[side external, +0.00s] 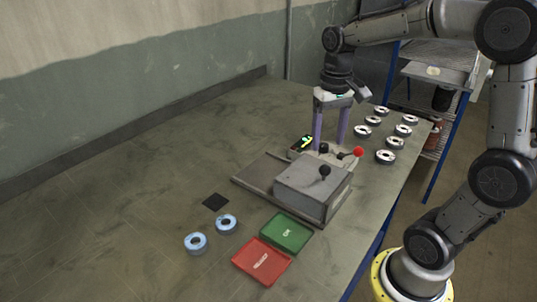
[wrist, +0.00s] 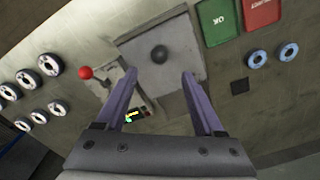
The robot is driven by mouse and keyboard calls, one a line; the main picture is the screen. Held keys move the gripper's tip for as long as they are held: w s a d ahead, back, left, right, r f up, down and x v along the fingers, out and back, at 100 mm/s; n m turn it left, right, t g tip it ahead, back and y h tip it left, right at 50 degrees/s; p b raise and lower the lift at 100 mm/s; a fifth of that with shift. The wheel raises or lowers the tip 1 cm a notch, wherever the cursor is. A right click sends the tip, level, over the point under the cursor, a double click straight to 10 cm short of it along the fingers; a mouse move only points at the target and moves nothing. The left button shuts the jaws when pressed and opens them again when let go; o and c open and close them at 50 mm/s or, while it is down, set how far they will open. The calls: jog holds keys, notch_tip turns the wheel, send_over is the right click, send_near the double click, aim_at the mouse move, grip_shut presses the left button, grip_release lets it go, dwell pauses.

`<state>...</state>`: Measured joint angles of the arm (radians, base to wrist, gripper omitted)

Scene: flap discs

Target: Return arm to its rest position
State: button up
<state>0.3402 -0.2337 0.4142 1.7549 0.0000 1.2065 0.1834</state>
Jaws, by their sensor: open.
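My gripper (side external: 329,124) is open and empty, pointing down above the back part of the grey machine (side external: 308,187). In the wrist view its two purple fingers (wrist: 155,90) stand wide apart with nothing between them but the machine's plate beyond. The machine has black knobs, a red-knobbed lever (side external: 358,152) and a small lit display (side external: 305,142). Several white-and-black flap discs (side external: 386,157) lie in two rows on the table to the right of my gripper. Two blue discs (side external: 196,242) lie at the front left.
A green OK tray (side external: 287,233) and a red tray (side external: 261,262) sit in front of the machine. A black square (side external: 215,202) lies on the table. A wall runs behind the table (side external: 130,190). A shelf rack (side external: 440,70) stands behind at right. The table's left part is clear.

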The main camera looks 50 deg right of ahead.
dwell(0.3)
jog(key=s+a+r+n+t, duration=0.1)
jog(key=s+a+n+t, duration=0.4)
jog(key=s+a, duration=0.5)
jog(key=shift+s+r+n, duration=0.3)
jog(key=shift+s+r, duration=0.05)
jog(key=shift+s, duration=0.7)
